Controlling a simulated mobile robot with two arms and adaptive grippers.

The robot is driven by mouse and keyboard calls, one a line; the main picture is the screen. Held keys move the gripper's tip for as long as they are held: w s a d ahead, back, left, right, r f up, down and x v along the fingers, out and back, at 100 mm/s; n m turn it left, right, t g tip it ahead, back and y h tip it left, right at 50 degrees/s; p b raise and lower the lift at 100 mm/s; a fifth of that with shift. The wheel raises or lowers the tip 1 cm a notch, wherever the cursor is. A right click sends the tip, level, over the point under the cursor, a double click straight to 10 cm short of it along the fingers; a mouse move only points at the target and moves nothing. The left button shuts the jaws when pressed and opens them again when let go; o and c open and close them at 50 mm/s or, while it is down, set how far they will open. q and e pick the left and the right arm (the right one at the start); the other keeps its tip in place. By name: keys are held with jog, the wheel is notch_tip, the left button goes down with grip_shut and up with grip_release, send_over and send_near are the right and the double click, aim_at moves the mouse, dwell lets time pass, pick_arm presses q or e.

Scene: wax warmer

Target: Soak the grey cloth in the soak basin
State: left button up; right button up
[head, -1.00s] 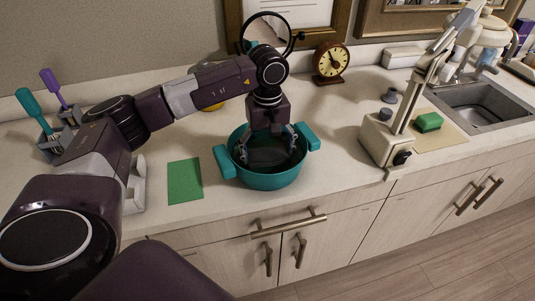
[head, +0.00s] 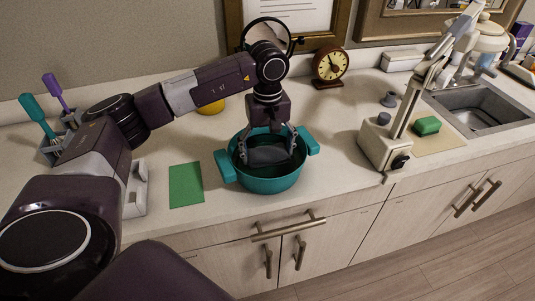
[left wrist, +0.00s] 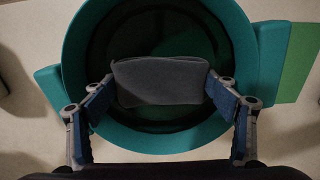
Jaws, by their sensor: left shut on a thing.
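The grey cloth (left wrist: 160,82) is gripped between the two fingers of my left gripper (left wrist: 160,90) in the left wrist view. The cloth (head: 268,155) also shows in the head view, over the opening of the teal soak basin (head: 268,184). My left gripper (head: 268,146) points down into the basin mouth, shut on the cloth. In the left wrist view the round basin (left wrist: 75,45) surrounds the cloth, and its inside is dark. I cannot tell whether the cloth touches what is in the basin. My right gripper is not in view.
A green sheet (head: 186,185) lies left of the basin. A brown clock (head: 330,66) stands behind it. To the right are a white lamp-like device (head: 385,140), a green sponge (head: 427,125) and a sink (head: 482,108).

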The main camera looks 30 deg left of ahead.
aim_at(268, 151)
pick_arm(q)
jog(key=shift+r+p, duration=2.5)
jog(key=shift+r, duration=1.85)
